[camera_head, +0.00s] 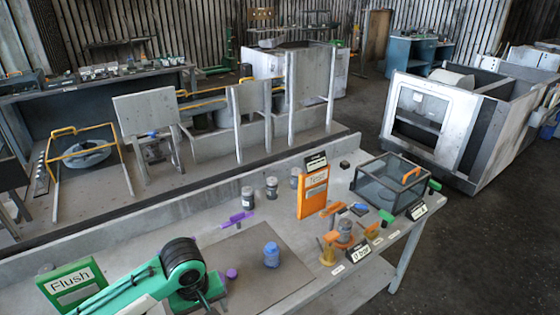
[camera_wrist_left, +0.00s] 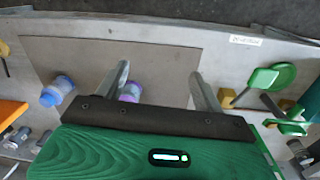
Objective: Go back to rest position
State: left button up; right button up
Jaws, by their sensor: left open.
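My left gripper (camera_wrist_left: 160,80) is open, its two metal fingers well apart above the grey-brown mat (camera_wrist_left: 165,62). In the head view my green left arm reaches in from the lower left, and the fingers are hard to make out there. A small purple part (camera_wrist_left: 130,92) shows beside one finger in the wrist view, partly hidden by the gripper body. It lies on the mat in the head view (camera_head: 232,273). A blue-capped bottle (camera_wrist_left: 57,92) stands on the mat, apart from the fingers. My right gripper is not in view.
The workbench holds a green Flush sign (camera_head: 75,285), an orange sign (camera_head: 313,190), several small jars, a purple-handled tool (camera_head: 237,219) and a glass-lidded box (camera_head: 388,185). A green round paddle (camera_wrist_left: 268,78) lies near the gripper. The mat's middle is mostly clear.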

pick_arm(q)
jog(key=s+d+f+m+t+h, duration=0.25)
jog(key=s+d+f+m, duration=0.2)
jog(key=s, duration=0.35)
jog(key=s+a+f+m+y, duration=0.2)
jog(key=s+a+m+y, duration=0.1)
jog(key=s+a, duration=0.75)
notch_tip(320, 180, down, 30)
jog(key=s, duration=0.1)
jog(key=s+a+f+g, duration=0.1)
jog(key=s+a+f, duration=0.2)
jog(key=s+f, duration=1.6)
jog(key=shift+s+f+g, duration=0.25)
jog(key=shift+f+g, duration=0.1)
jog(key=shift+f, duration=0.45)
